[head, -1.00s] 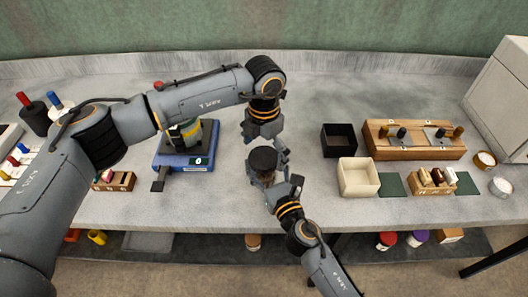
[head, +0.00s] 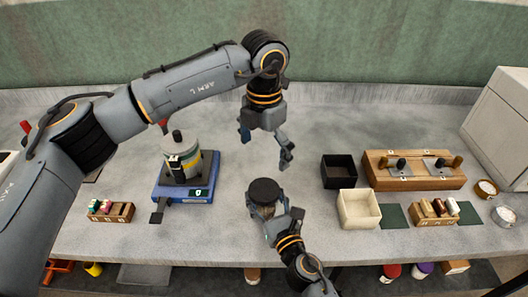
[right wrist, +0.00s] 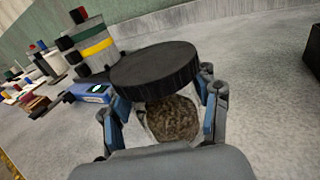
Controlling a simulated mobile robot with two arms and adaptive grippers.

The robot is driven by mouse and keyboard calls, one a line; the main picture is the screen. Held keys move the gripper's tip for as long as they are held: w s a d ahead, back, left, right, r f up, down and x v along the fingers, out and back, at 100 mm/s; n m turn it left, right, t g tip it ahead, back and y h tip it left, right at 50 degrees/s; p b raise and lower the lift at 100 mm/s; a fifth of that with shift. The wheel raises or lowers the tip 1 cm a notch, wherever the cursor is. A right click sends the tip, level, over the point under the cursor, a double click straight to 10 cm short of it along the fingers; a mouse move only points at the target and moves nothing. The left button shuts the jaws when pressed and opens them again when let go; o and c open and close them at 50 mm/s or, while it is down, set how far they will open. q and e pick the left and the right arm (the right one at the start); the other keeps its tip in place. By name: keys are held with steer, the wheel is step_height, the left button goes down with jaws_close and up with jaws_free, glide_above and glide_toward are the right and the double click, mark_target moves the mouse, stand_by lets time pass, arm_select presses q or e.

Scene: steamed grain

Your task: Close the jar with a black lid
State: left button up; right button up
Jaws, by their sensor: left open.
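The jar (head: 264,210) stands on the grey counter at the front middle, with brown grain inside, also seen in the right wrist view (right wrist: 172,118). The round black lid (head: 264,192) lies over the jar's mouth; it shows large in the right wrist view (right wrist: 154,69). Whether it is seated all round cannot be told. My right gripper (head: 277,222) has its fingers on both sides of the jar, below the lid, and looks shut on it. My left gripper (head: 265,146) is open and empty, pointing down above and behind the jar, apart from the lid.
A blue device (head: 183,190) with a banded canister (head: 184,160) stands left of the jar. A black box (head: 339,171), a cream box (head: 358,208) and a wooden rack (head: 412,172) are to the right. The counter behind the jar is clear.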

steer(key=o, duration=0.5)
steer(key=v, duration=1.2)
stand_by(0.3)
